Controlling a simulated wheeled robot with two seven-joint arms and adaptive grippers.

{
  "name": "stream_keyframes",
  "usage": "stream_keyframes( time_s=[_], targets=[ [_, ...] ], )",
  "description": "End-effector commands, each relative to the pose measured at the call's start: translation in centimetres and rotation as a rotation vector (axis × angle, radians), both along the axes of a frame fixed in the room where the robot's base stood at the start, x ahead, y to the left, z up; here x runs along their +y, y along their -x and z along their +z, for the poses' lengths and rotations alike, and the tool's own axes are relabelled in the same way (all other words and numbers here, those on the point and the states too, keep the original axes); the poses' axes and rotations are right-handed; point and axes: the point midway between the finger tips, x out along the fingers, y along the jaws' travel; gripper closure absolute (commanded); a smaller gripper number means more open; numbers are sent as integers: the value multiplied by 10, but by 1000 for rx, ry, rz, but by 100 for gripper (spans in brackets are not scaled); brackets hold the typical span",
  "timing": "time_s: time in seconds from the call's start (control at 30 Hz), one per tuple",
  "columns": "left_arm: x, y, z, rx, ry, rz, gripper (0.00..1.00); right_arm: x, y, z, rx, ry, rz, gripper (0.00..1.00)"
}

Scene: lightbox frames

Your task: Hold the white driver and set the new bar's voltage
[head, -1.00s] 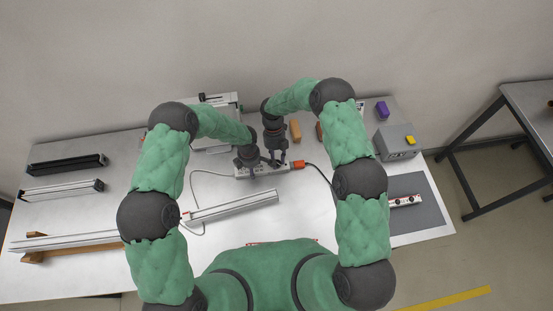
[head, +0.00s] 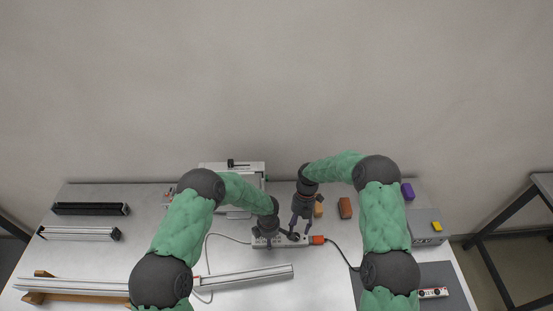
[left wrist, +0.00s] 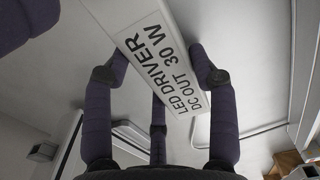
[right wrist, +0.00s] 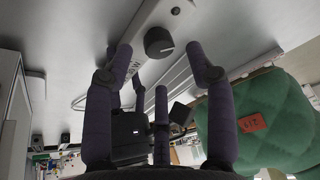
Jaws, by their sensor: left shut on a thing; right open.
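The white driver (head: 276,242) lies on the table with an orange plug (head: 317,240) at its right end. My left gripper (head: 267,234) is shut on the driver. In the left wrist view the driver (left wrist: 157,45) runs between the fingers, lettered LED DRIVER, DC OUT 30 W. My right gripper (head: 296,232) is open above the driver's right part. In the right wrist view a dark round knob (right wrist: 158,42) on the driver lies just beyond the open fingers; its setting is unreadable. A long white bar (head: 240,277) lies in front, with a pale cable (head: 207,258) between it and the driver.
Behind stand a white device (head: 232,168) and brown blocks (head: 345,208). A grey box (head: 426,235) with a yellow top piece and a purple block (head: 407,191) are at the right. A dark mat (head: 440,272) holds a small white strip. Other bars (head: 90,209) lie at the left.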

Motion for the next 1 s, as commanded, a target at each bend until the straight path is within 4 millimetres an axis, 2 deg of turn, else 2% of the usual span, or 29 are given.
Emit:
stream_keyframes(
  time_s=[0.47,1.0],
  targets=[
    [0,1,0,1,0,0,84,-12,-31,77,-4,0,1,44],
    [0,0,0,1,-1,-1,84,19,-109,108,-305,-87,-145,44]
  ],
)
